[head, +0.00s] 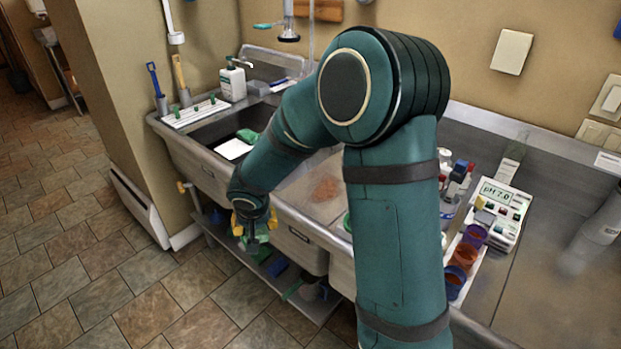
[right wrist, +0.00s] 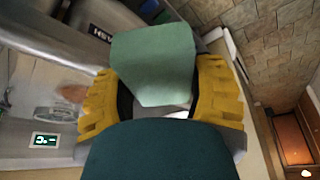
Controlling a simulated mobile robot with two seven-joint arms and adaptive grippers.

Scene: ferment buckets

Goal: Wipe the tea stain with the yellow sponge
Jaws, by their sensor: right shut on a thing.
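The reddish-brown tea stain (head: 325,189) lies on the steel surface between the sink and my arm. It also shows in the right wrist view (right wrist: 73,92). My right gripper (head: 252,226) is out past the front edge of the sink, left of the stain and apart from it. In the right wrist view its yellow ridged fingers are shut on a flat green block (right wrist: 155,65). Only a green face of the block shows, so I cannot tell whether it is the yellow sponge. My left gripper is not in view.
The sink basin (head: 205,133) holds a white and a green item. A soap bottle (head: 232,82) stands behind it. A pH meter (head: 497,212) and several small cups are at right. A lower shelf (head: 310,304) with items sits under the counter. Tiled floor is open at left.

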